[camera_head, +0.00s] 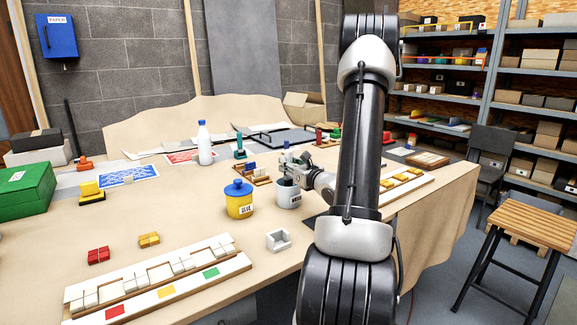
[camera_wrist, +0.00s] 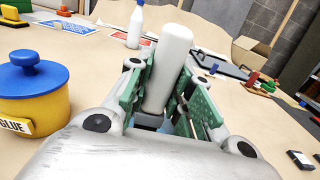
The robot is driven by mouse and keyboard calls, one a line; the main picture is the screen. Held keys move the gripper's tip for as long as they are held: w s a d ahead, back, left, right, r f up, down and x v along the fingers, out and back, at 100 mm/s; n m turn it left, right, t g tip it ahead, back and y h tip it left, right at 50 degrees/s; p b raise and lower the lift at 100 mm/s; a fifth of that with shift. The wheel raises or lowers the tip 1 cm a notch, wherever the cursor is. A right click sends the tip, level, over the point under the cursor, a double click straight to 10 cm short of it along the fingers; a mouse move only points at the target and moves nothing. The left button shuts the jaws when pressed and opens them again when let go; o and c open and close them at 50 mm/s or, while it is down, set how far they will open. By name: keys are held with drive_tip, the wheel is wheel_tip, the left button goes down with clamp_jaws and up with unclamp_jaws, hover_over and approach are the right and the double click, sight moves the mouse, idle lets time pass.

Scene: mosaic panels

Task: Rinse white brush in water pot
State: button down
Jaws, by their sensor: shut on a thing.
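The white brush (camera_wrist: 168,65) shows in the wrist view as a thick white handle standing between the green finger pads. My gripper (camera_wrist: 160,92) is shut on it. In the head view my gripper (camera_head: 289,163) is at the pale grey water pot (camera_head: 288,197), over its rim. The brush is too small to make out there, and its bristle end is hidden. I cannot tell whether the bristles are inside the pot. The pot is not clearly visible in the wrist view.
A yellow glue pot with a blue lid (camera_head: 239,200) stands just left of the water pot. A white bottle (camera_head: 204,145) stands behind. A grey-white bracket-shaped block (camera_head: 278,240) lies in front. A long tile tray (camera_head: 160,275) lies at front left.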

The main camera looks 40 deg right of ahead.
sight(288, 149)
drive_tip(key=shift+f, duration=0.6)
idle(1.4)
drive_tip(key=shift+r, duration=3.6)
